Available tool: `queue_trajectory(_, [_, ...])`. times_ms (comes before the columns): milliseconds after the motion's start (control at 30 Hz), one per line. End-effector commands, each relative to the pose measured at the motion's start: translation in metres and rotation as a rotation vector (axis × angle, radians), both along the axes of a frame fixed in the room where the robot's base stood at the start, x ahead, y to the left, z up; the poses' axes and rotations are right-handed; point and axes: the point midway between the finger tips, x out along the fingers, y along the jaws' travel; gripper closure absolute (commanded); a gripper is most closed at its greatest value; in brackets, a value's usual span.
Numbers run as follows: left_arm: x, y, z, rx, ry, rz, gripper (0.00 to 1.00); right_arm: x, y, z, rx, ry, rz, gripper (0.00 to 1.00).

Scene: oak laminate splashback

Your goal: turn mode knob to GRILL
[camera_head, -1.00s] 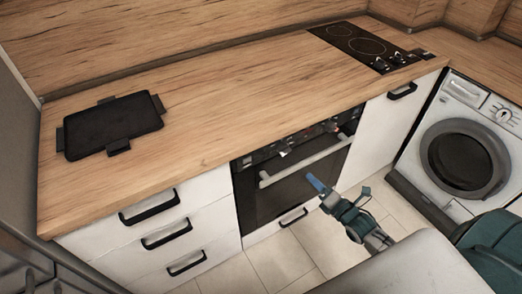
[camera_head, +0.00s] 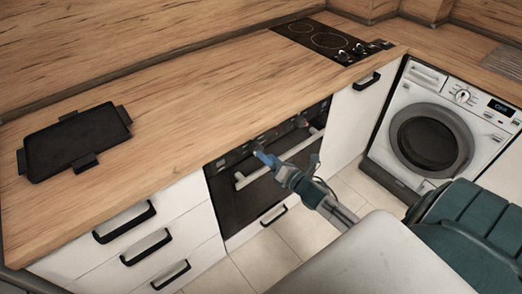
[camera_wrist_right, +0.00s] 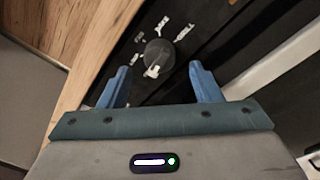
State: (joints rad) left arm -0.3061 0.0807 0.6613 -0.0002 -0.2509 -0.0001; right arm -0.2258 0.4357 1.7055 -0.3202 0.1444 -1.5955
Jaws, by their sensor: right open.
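The oven (camera_head: 238,205) is built in under the worktop, with a dark control panel along its top. My right gripper (camera_head: 262,153) is at the oven's control panel in the head view. In the wrist view its two blue fingers stand open on either side of the knob, with gaps visible; I cannot tell if they touch it. In the head view the gripper hides this knob. My left gripper is not in view.
The oven's pale handle bar (camera_head: 285,160) runs just below the panel. A black tray (camera_head: 75,143) lies on the worktop (camera_head: 190,110). A hob (camera_head: 325,40) is at the back right, and a washing machine (camera_head: 400,165) stands at the right.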

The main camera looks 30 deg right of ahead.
Motion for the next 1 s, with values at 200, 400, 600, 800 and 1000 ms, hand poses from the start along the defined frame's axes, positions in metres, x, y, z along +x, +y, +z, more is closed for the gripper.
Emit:
queue_trajectory(200, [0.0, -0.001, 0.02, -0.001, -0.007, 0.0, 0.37, 0.022, 0.004, 0.004, 0.003, 0.001, -0.001, 0.42])
queue_trajectory(400, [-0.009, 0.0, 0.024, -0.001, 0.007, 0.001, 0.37, 0.036, 0.007, 0.001, 0.002, 0.002, 0.001, 0.42])
queue_trajectory(600, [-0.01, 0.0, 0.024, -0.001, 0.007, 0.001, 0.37, 0.038, 0.007, -0.001, 0.001, 0.004, 0.002, 0.42])
queue_trajectory(800, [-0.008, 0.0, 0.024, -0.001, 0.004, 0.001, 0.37, 0.038, 0.007, -0.001, 0.0, 0.004, 0.002, 0.57])
queue_trajectory(1000, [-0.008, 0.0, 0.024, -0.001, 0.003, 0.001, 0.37, 0.038, 0.007, -0.001, 0.002, 0.003, 0.003, 0.86])
